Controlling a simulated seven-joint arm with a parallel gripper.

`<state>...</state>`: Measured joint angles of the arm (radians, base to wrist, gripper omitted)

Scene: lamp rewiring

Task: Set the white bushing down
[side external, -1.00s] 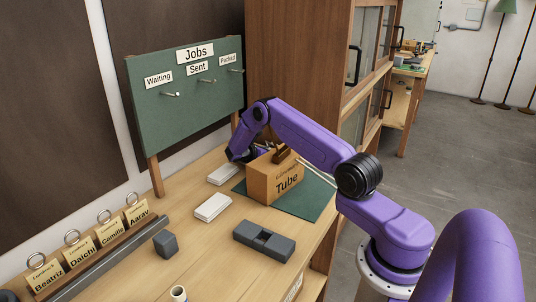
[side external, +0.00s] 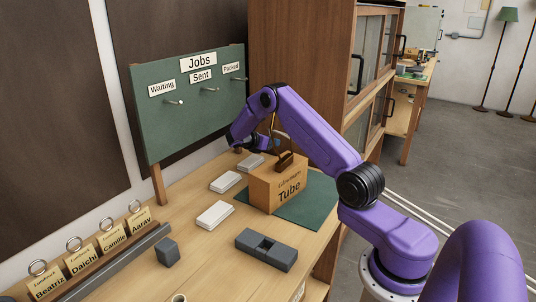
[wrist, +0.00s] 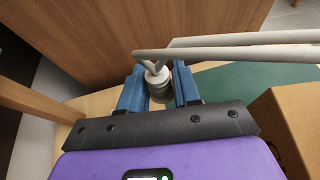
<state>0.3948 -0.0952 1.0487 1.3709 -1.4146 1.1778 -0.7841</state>
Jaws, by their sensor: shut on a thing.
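In the wrist view, my gripper (wrist: 159,82) has its two blue fingers closed around a pale grey-white round piece (wrist: 157,75), which looks like the white bushing. A wider grey cylindrical part shows just below it between the fingers. Two long pale rods (wrist: 240,45) run from it to the right. I cannot tell whether the piece touches anything beneath. In the side view, the end of my arm is by the far left side of the Tube box, and the fingers and bushing are too small to make out.
The cardboard Tube box (side external: 278,190) stands on a green mat (side external: 313,205). White blocks (side external: 214,214) lie to its left. A dark grey slotted block (side external: 266,249) and a small grey block (side external: 167,251) are nearer. The Jobs board (side external: 190,115) and wooden cabinet (side external: 295,50) stand behind.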

